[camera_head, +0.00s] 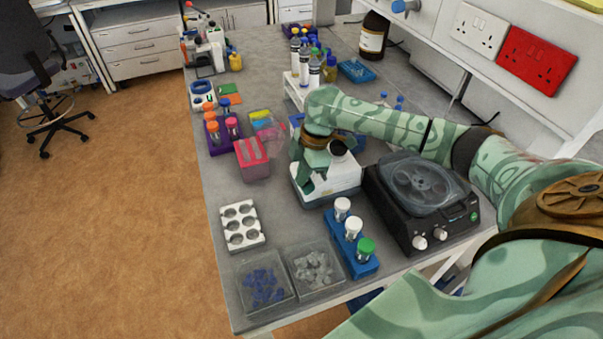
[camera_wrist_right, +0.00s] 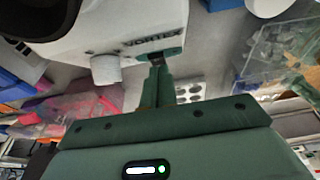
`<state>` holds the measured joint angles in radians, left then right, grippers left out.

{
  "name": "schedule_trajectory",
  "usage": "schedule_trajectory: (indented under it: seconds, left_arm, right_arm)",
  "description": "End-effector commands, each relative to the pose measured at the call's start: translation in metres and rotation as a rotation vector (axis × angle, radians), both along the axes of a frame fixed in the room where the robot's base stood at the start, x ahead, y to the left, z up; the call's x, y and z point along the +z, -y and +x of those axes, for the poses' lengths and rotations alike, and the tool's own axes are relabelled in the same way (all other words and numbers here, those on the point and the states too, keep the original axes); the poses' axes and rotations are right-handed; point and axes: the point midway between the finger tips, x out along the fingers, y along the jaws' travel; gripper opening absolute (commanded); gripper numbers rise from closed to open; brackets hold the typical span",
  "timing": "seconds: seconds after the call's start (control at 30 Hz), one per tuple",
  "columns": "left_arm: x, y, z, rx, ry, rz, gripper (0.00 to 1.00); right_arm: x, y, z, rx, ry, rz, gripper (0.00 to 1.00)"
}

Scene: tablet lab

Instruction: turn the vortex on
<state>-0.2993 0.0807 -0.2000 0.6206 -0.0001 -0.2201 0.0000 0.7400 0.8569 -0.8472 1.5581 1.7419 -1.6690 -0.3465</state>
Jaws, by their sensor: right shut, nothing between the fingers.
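The vortex (camera_head: 345,183) is a white mixer with a dark round cup on top, on the bench left of the black centrifuge. In the right wrist view its white body (camera_wrist_right: 120,25) shows with the word VORTEX and a white knob (camera_wrist_right: 105,69). My right gripper (camera_head: 306,187) is shut and empty, pointing down at the vortex's front. In the right wrist view the fingertips (camera_wrist_right: 157,62) are at the lower edge of the vortex front, beside the lettering. A dark patch there is partly hidden by the fingers; I cannot tell whether they touch it. My left gripper is not in view.
The black centrifuge (camera_head: 450,218) stands close right. A blue rack (camera_head: 365,268) with capped tubes stands in front. A white well block (camera_head: 241,237), clear trays of small parts (camera_head: 293,295) and a pink box (camera_head: 252,166) lie left and front. Bare bench lies between the block and vortex.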

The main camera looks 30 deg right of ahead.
Motion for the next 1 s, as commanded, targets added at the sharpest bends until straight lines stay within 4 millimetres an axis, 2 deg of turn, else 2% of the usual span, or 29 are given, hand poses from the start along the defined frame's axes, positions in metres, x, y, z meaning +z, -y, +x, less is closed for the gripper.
schedule_trajectory:
  seconds: [0.03,0.27,0.7,1.0]
  left_arm:
    - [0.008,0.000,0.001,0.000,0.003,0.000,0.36]
    - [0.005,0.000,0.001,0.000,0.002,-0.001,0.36]
    - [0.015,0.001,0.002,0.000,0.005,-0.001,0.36]
    - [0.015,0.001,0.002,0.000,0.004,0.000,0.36]
  right_arm:
    - [0.003,0.000,0.000,-0.001,-0.003,-0.011,0.00]
    - [-0.001,0.000,0.000,-0.001,-0.003,-0.012,0.00]
    - [-0.003,-0.014,0.003,0.000,-0.003,-0.011,0.00]
    - [-0.005,-0.015,0.004,0.000,-0.003,-0.011,0.00]
